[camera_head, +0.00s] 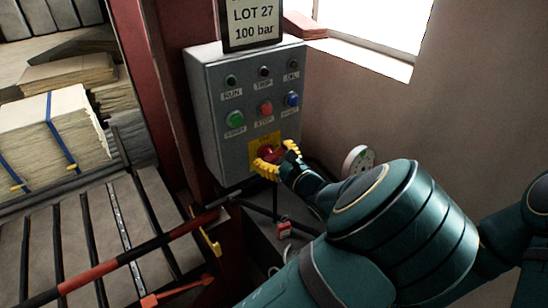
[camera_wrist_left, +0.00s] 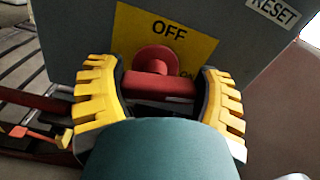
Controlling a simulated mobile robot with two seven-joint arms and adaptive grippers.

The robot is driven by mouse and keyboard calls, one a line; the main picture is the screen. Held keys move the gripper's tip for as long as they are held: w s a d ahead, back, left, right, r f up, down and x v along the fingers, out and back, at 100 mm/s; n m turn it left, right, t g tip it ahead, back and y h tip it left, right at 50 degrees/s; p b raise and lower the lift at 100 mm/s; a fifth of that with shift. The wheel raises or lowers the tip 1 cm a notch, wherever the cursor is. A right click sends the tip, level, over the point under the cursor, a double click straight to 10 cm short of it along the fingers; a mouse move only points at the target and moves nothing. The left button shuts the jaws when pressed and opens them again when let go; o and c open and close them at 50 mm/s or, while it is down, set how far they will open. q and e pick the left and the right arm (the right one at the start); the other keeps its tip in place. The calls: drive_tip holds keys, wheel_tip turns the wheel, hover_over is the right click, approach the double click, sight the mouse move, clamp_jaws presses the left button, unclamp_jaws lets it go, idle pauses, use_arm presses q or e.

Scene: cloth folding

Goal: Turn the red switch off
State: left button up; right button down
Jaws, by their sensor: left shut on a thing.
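The red switch (camera_head: 268,152) sits on a yellow plate low on the front of a grey control box (camera_head: 210,130). My right gripper is not in view.
The box also carries a green button (camera_head: 235,119), a red button (camera_head: 265,109) and a blue button (camera_head: 292,99) above the switch. A sign (camera_head: 252,22) stands on top. A red and black bar (camera_head: 125,257) crosses the left, before stacked bundles (camera_head: 60,140).

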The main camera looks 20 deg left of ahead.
use_arm(q)
drive_tip(key=n+b, duration=0.2)
drive_tip(key=n, duration=0.1)
drive_tip(key=n+b, duration=0.1)
drive_tip(key=shift+s+f+n, duration=0.15)
drive_tip(key=shift+f+n, duration=0.1)
drive_tip(key=shift+n, duration=0.05)
drive_tip(key=n+b, duration=0.7)
drive_tip(key=shift+s+a+f+b, duration=0.15)
drive_tip(key=shift+s+a+b, duration=0.05)
drive_tip(key=shift+b, duration=0.1)
drive_tip(key=shift+n+b, duration=0.9)
drive_tip(key=shift+n, duration=0.3)
drive_tip(key=shift+s+n+b, duration=0.1)
drive_tip(key=shift+n+b, duration=0.3)
drive_tip(key=shift+n, duration=0.4)
drive_tip(key=o, duration=1.1)
drive_tip(key=shift+o, duration=0.2)
drive_tip(key=shift+r, duration=0.2)
